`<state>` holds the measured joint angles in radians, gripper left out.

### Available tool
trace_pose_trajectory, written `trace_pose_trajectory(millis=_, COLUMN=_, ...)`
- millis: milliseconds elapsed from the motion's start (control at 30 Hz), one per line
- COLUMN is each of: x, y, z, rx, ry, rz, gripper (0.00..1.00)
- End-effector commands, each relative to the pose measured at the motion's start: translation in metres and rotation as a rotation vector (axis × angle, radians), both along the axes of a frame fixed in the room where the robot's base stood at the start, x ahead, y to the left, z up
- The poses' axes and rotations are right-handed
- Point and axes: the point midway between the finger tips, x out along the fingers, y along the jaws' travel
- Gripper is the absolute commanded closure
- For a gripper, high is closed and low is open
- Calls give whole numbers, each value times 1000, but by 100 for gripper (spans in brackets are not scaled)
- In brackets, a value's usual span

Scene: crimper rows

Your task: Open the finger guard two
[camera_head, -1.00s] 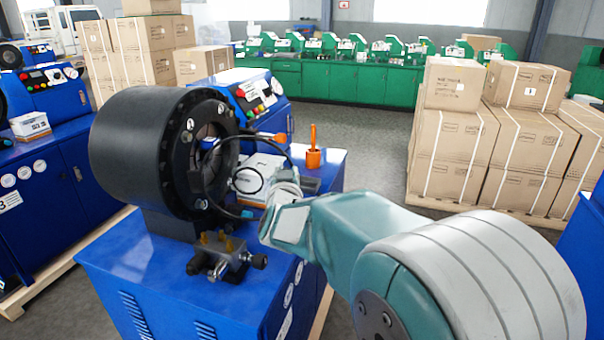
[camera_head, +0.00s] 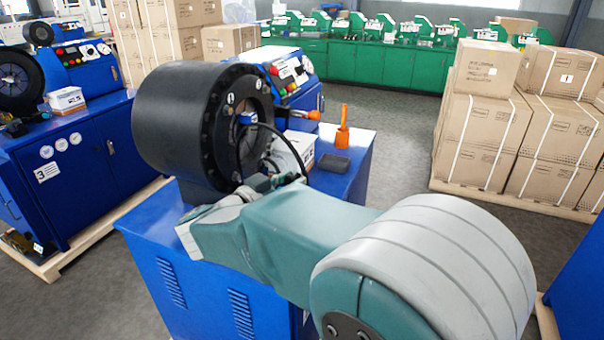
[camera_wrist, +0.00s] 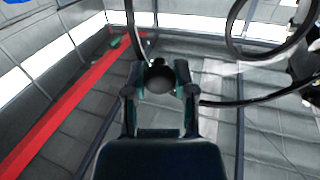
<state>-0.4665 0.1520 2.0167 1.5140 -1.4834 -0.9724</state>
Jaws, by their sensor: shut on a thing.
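The crimper head (camera_head: 180,125) is a large black drum on a blue machine, with its round opening facing right. A thin black hoop, likely the finger guard (camera_head: 284,136), arcs out from the opening. My gripper is mostly hidden behind my own arm in the head view, close below the hoop and opening. In the wrist view my gripper (camera_wrist: 160,82) has both fingers closed around a small dark round knob (camera_wrist: 159,76). Thin black curved rods pass beside it. Whether the knob belongs to the hoop I cannot tell.
An orange tool holder (camera_head: 342,130) and a white box (camera_head: 300,147) stand on the machine top behind the hoop. Another blue crimper (camera_head: 70,150) marked 3 is at left. Stacked cartons (camera_head: 490,110) are at right. Grey floor lies open between them.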

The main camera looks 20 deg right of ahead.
Motion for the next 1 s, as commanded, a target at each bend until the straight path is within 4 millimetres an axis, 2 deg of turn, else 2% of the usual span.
trace_pose_trajectory(millis=200, x=-2, y=10, z=4, rx=-3, ry=-9, rz=-30, gripper=100)
trace_pose_trajectory(millis=600, x=-2, y=11, z=5, rx=-2, ry=-10, rz=-36, gripper=100)
trace_pose_trajectory(millis=633, x=-2, y=11, z=5, rx=-1, ry=-11, rz=-36, gripper=56)
trace_pose_trajectory(millis=700, x=-2, y=11, z=4, rx=-2, ry=-10, rz=-36, gripper=30)
trace_pose_trajectory(millis=1000, x=-3, y=10, z=2, rx=-1, ry=-5, rz=-39, gripper=30)
